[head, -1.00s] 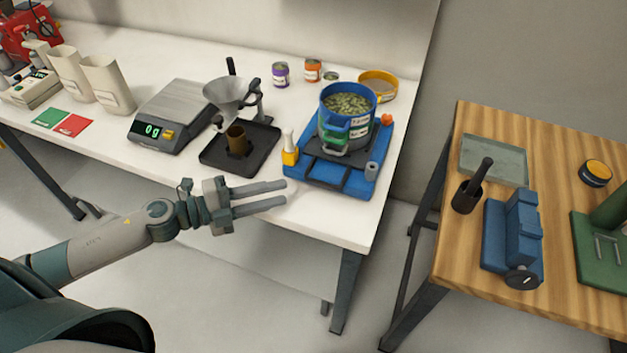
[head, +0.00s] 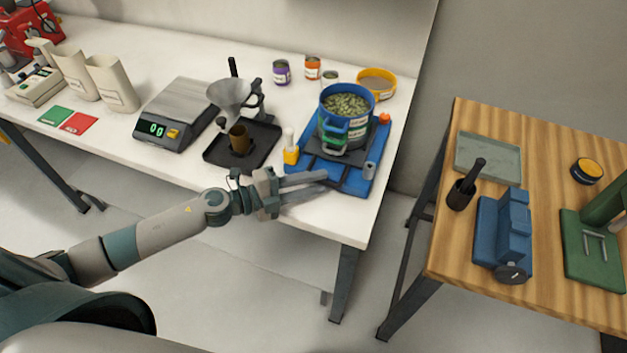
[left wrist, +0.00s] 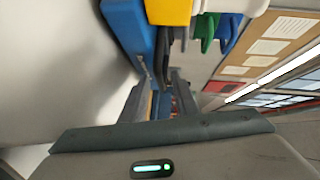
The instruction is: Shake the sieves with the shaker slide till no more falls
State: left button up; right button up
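The sieve stack stands on the shaker: a blue sieve (head: 333,125) full of green pieces on top, a white ring and a green-handled sieve (head: 334,141) below. The shaker has a blue base (head: 330,178) and a dark slide plate (head: 355,156) under the stack. A yellow block (head: 291,155) with a white knob is at the base's left; it also shows in the left wrist view (left wrist: 168,10). My left gripper (head: 326,181) is open and empty, its fingers at the base's front left edge; contact cannot be told. My right gripper is out of view.
Left of the shaker are a black tray (head: 216,153) with a brown cup, a funnel on a stand (head: 232,95), and a scale (head: 165,130). Cans and a yellow-rimmed pan (head: 377,82) stand behind. A wooden table (head: 450,235) is at right, across a gap.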

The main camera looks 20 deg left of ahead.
pick_arm(q)
grip_shut()
jog(key=shift+s, duration=2.35)
grip_release()
jog(key=shift+a, duration=0.1)
